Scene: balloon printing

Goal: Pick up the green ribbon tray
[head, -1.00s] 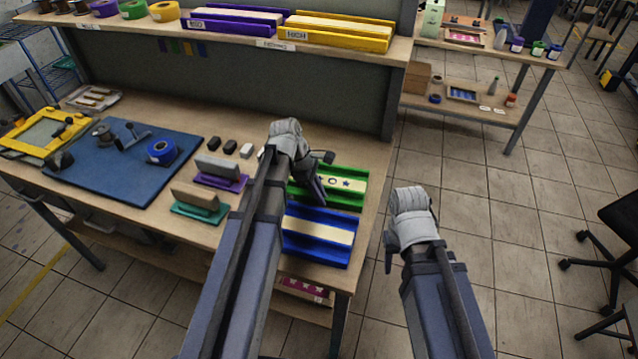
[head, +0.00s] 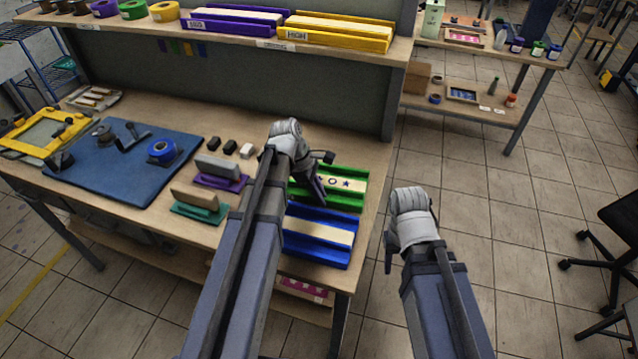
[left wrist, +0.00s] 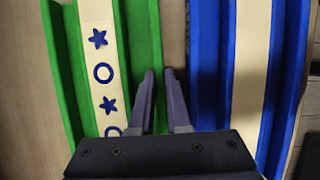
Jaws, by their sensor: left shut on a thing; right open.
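The green ribbon tray (head: 347,202) lies on the workbench near its right end. It carries a cream strip printed with blue stars and rings, which also shows in the left wrist view (left wrist: 97,70). My left gripper (head: 318,194) is low over the tray's near side. In the left wrist view its two fingers (left wrist: 163,100) are close together, shut on the tray's green side wall (left wrist: 147,45) that faces the blue tray. The tray appears to rest on the bench. My right gripper (head: 388,250) is open and empty over the floor, right of the bench; its fingers are mostly hidden.
A blue tray (head: 318,250) with a cream strip lies just in front of the green one, a narrow gap apart. Purple (head: 222,184) and teal (head: 200,212) stamp holders sit to the left. A blue mat (head: 110,180) lies further left. The shelf (head: 250,43) stands behind.

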